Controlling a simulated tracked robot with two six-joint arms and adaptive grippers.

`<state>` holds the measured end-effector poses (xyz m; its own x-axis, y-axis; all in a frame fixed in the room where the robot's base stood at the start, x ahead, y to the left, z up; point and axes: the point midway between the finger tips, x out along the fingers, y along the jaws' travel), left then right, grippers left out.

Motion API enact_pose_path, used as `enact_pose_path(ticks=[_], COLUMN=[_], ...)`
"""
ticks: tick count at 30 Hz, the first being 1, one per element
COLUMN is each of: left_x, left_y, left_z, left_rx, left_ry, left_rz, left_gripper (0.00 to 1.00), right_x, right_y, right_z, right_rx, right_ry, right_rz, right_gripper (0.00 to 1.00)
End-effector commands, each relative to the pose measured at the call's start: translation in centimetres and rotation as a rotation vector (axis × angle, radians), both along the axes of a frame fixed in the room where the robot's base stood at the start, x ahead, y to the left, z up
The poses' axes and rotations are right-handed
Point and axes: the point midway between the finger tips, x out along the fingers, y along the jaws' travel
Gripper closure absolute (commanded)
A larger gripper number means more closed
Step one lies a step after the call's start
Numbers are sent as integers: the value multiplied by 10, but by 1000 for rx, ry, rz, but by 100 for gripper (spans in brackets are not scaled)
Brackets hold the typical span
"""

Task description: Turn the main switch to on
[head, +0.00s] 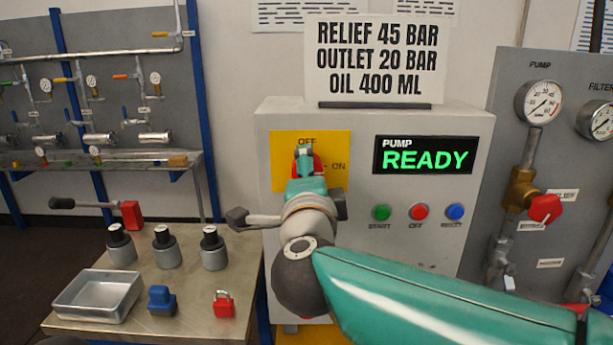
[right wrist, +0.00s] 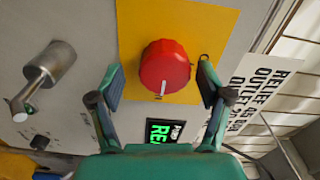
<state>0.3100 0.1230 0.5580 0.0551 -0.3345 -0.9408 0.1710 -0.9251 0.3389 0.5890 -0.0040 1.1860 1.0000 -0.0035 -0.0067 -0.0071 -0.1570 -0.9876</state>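The main switch is a red round knob (right wrist: 165,66) on a yellow plate (right wrist: 195,22); the plate also shows in the head view (head: 283,150), with OFF above the knob and ON to its right. A white mark on the knob lies on the side facing the display, which is the ON side in the head view. My right gripper (right wrist: 160,86) is open, one finger on each side of the knob, with visible gaps. In the head view my right gripper (head: 306,165) covers most of the knob. My left gripper is not in view.
The pump display (head: 426,155) reads READY, above green, red and blue buttons (head: 420,212). A bench at lower left holds a metal tray (head: 98,296), dark-topped cylinders (head: 166,247) and a red padlock (head: 223,304).

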Motion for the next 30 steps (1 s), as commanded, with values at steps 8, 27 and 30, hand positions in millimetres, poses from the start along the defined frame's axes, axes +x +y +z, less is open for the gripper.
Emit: enact_pose_path(ticks=[8,27,30], left_x=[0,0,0], left_y=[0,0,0], left_z=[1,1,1], left_rx=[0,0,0], left_ry=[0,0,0], left_rz=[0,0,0], left_gripper=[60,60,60], right_x=[-1,-100,-112], right_y=[1,2,2], right_z=[2,2,1], right_rx=[-1,-1,0], right_ry=[-5,-4,-3], right_rz=[3,7,5], right_gripper=[22,22,22])
